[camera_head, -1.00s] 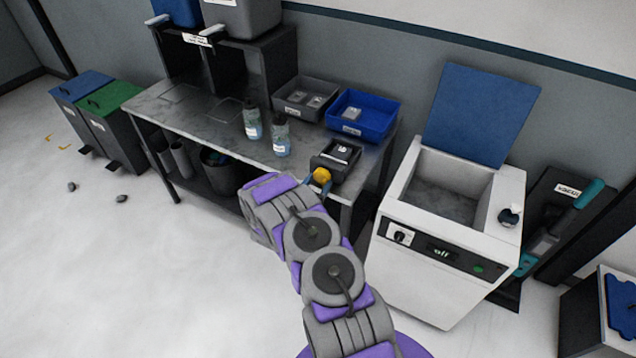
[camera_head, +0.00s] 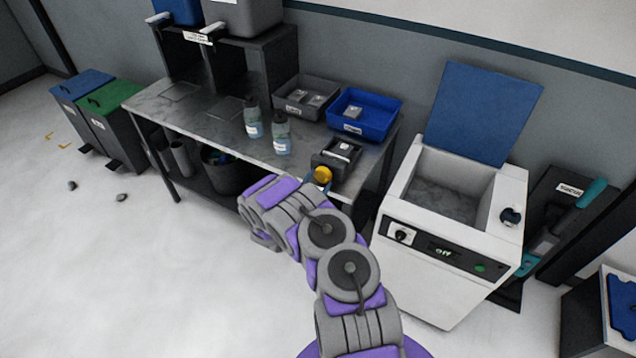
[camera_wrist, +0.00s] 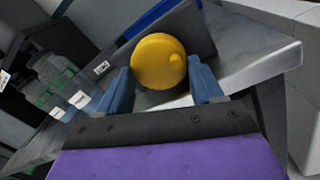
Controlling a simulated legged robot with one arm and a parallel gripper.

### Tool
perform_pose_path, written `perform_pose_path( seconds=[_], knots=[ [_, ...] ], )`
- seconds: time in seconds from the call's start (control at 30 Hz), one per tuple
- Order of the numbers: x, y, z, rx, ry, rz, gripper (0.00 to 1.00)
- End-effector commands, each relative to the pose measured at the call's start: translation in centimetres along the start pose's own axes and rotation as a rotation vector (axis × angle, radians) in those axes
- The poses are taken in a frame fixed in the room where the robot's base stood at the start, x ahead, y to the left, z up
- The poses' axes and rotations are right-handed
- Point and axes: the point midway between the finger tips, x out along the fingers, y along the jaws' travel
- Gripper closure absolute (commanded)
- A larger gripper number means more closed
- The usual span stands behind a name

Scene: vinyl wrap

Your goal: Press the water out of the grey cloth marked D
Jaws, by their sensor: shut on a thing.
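In the wrist view, my gripper (camera_wrist: 162,72) has its two blue fingers on either side of a round yellow knob (camera_wrist: 158,60) and is shut on it. In the head view the yellow knob (camera_head: 323,174) shows at the front of a small dark box (camera_head: 328,161) at the bench's front right edge. My arm hides most of the gripper there. A small pale item (camera_head: 345,148) is at the top of this box. I cannot make out a letter D or tell which item is the grey cloth.
A grey tray (camera_head: 318,112) with small pale items and a blue tray (camera_head: 385,119) stand behind on the bench (camera_head: 205,120). Two bottles (camera_head: 253,122) (camera_head: 281,138) stand left of the box. A white machine (camera_head: 430,285) with its blue lid (camera_head: 484,110) raised stands right.

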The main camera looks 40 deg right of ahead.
Motion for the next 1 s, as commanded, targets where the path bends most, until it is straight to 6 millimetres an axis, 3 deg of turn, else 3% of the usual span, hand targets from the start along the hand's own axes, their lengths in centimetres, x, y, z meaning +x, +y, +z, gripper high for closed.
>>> perform_pose_path(
  seconds=[0.27, 0.3, 0.53, 0.83, 1.0],
  knots=[
    [0.0, 0.0, 0.0, 0.0, 0.0, 0.0, 0.65],
    [0.0, 0.0, 0.0, 0.0, 0.0, 0.0, 0.32],
    [0.0, 0.0, 0.0, 0.0, -0.001, 0.0, 0.1],
    [-0.2, 0.0, 0.0, -0.001, 0.0, 0.0, 0.09],
    [-2.0, 0.2, 0.0, -0.001, 0.002, 0.003, 0.09]
  ],
)
